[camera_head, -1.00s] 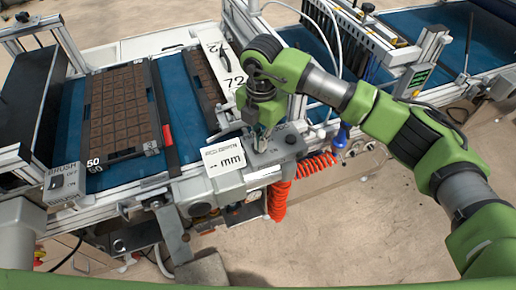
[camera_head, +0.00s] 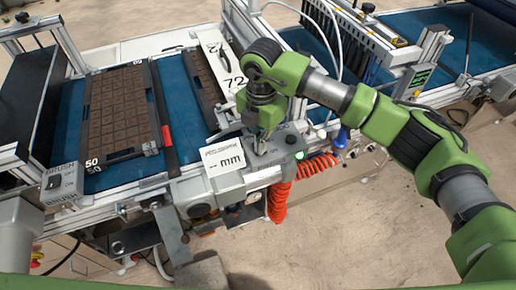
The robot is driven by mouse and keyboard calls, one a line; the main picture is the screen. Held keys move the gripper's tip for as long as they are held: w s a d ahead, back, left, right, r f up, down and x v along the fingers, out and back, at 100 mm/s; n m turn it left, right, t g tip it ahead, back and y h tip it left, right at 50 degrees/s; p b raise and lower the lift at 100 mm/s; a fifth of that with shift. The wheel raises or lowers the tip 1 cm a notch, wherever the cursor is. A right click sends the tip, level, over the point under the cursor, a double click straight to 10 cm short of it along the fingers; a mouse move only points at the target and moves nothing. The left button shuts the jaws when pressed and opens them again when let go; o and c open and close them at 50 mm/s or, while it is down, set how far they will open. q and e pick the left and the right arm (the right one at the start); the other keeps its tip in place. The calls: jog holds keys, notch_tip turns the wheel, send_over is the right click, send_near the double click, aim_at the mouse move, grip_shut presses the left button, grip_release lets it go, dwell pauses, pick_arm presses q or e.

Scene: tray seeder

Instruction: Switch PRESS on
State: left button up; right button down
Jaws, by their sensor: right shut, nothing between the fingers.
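A grey control box (camera_head: 285,151) sits on the front rail of the machine, right of the white "mm" sign. I cannot read a PRESS label on it. My right gripper (camera_head: 261,150) points down at this box, fingers shut and empty. Its fingertips are at or just above the box's top left part; I cannot tell if they touch. The gripper hides part of the box top. A dark knob (camera_head: 290,139) shows beside the fingers, and a small green spot shows at the box's right edge. My left gripper is not in view.
A similar box marked BRUSH (camera_head: 62,184) stands at the left. The white "mm" sign (camera_head: 224,159) is close left of my gripper. Brown seed trays (camera_head: 117,112) lie on the blue belt. An orange coiled hose (camera_head: 279,202) hangs below the box.

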jog(key=shift+s, duration=0.1)
jog(key=shift+r+p, duration=0.6)
jog(key=shift+r, duration=0.3)
jog(key=shift+r+p, duration=1.2)
jog(key=shift+r, duration=1.3)
